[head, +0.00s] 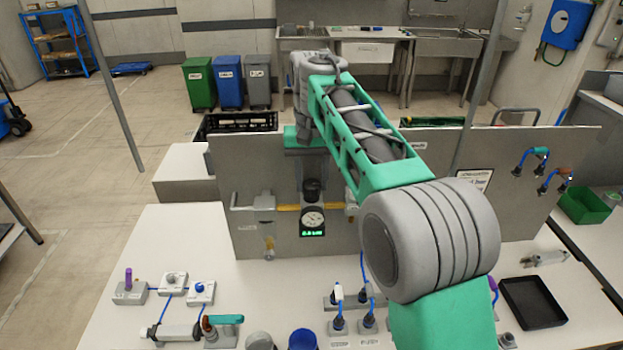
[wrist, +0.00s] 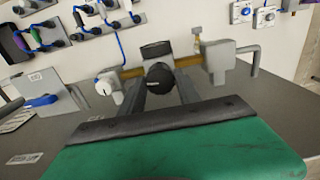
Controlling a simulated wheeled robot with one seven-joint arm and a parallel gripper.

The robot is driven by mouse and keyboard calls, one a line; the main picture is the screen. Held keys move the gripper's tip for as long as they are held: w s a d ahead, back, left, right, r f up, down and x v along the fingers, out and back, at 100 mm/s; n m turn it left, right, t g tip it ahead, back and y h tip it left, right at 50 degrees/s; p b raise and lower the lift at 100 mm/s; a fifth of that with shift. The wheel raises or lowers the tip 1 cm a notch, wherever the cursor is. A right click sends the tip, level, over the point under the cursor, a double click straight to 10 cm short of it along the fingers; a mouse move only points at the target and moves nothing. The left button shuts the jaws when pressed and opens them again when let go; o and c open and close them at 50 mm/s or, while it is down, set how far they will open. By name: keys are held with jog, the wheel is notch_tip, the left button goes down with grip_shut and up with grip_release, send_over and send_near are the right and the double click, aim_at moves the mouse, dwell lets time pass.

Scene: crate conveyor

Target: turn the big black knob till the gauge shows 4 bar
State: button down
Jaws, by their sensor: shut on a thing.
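The big black knob (head: 312,186) sits on top of the regulator on the grey upright panel. Below it is the round white gauge (head: 312,218) with a green digital readout, whose figures are too small to read surely. My gripper (head: 312,178) reaches down from above at the knob, its fingers partly hidden by my arm. In the wrist view the knob (wrist: 158,82) lies between the two dark fingers of my gripper (wrist: 162,88), which is shut on it. The gauge face cannot be read in the wrist view.
Plugs with blue cables (head: 338,310) and switch boxes (head: 174,282) stand on the white bench (head: 130,235). A black tray (head: 533,302) lies at right.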

aim_at(312, 184)
jog(key=shift+m, duration=2)
jog(key=c, duration=0.9)
grip_release()
jog(key=shift+o, duration=0.2)
notch_tip(312, 184, up, 3)
jog(key=p, duration=0.3)
jog(key=shift+r, duration=2.4)
